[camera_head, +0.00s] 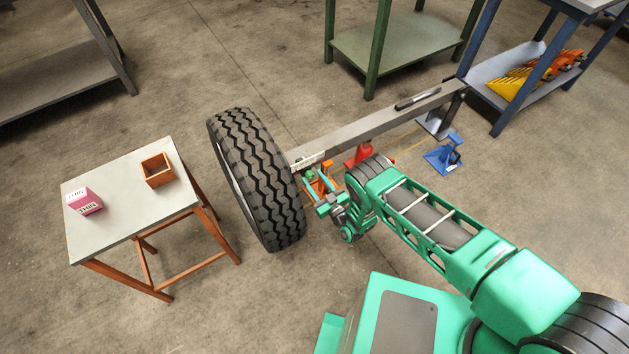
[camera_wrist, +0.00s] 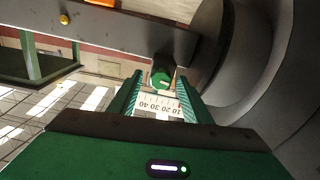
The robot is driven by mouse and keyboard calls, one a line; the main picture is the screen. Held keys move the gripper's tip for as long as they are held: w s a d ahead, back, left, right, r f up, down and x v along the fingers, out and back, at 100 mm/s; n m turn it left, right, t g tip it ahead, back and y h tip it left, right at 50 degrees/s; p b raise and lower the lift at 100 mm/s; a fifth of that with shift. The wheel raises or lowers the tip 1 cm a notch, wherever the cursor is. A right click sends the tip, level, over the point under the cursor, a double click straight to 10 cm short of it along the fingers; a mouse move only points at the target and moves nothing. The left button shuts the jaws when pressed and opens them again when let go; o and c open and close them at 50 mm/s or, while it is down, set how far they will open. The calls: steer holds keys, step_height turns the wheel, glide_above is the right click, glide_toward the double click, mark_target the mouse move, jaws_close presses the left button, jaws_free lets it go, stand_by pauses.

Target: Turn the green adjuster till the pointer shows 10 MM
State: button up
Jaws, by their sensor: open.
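The green adjuster (camera_wrist: 161,78) is a small knob below the dark beam in the wrist view. A white scale plate (camera_wrist: 160,104) with the marks 10, 20, 30 and 40 appears upside down in front of it. I cannot make out the pointer's reading. My gripper (camera_wrist: 158,88) is open, with one finger on each side of the scale and the adjuster just beyond or between the tips; contact cannot be told.
A large tyre (camera_head: 258,180) stands left of my gripper. A grey beam (camera_head: 385,122) runs from it to the upper right. A red stand (camera_head: 361,154) and a blue stand (camera_head: 444,155) are below. A small table (camera_head: 125,220) holds a pink box (camera_head: 84,201) and an open wooden box (camera_head: 157,170).

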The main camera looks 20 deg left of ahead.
steer(key=shift+w+a, duration=0.1)
steer(key=shift+a, duration=0.05)
steer(key=shift+c, duration=0.2)
steer(key=c, duration=1)
steer(key=shift+n, duration=0.9)
steer(key=o, duration=1)
steer(key=shift+o, duration=0.2)
